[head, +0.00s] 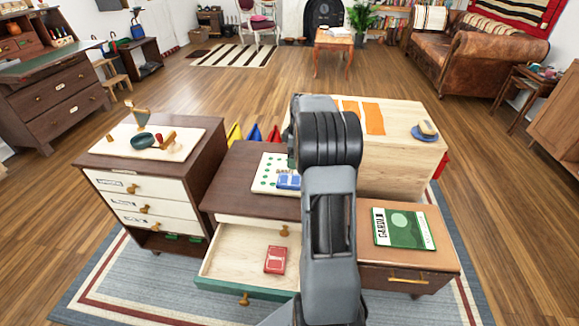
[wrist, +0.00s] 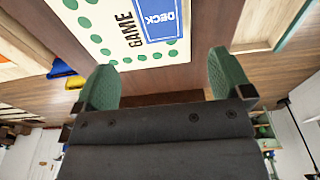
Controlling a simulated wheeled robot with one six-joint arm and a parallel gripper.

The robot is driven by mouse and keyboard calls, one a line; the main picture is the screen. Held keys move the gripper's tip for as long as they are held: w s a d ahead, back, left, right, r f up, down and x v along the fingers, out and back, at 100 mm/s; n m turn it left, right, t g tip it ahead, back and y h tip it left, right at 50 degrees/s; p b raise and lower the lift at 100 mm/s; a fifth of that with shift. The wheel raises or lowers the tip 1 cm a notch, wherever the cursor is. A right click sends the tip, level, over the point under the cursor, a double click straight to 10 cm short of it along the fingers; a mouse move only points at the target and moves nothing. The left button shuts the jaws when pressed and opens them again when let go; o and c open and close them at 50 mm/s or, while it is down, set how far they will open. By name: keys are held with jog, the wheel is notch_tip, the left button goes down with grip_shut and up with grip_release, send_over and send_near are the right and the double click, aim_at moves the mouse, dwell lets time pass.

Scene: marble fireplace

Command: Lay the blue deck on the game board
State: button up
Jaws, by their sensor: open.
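The white game board (head: 265,181) with green dots lies on the dark brown cabinet top. The blue deck (head: 289,181) lies flat on the board, towards its front right part. In the wrist view the blue deck (wrist: 160,17) shows its word DECK beside the word GAME on the board (wrist: 105,22), cut off by the top of the picture. My gripper (wrist: 161,64) is open, its two green fingers apart with nothing between them. The deck is beyond the fingertips, not between them. In the head view my arm hides most of the gripper and part of the board.
The open drawer (head: 232,254) below the board holds a red deck (head: 275,260). A green book (head: 404,228) lies on the brown cabinet at right. A wooden block (head: 395,165) with a blue dish (head: 424,133) stands behind. A white-drawer cabinet (head: 140,186) stands left.

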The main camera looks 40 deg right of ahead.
jog(key=s+a+r+m+h, duration=0.1)
jog(key=s+a+r+m, duration=0.2)
jog(key=a, duration=0.5)
jog(key=s+a+r+m, duration=0.1)
jog(key=s+a+r, duration=0.3)
jog(key=a, duration=0.5)
jog(key=s+a+f+m+t, duration=0.2)
jog(key=s+a+m, duration=0.3)
jog(key=s+a, duration=0.4)
jog(key=s, duration=0.3)
jog(key=shift+s+f, duration=0.2)
jog(key=shift+f, duration=0.05)
jog(key=shift+r, duration=0.1)
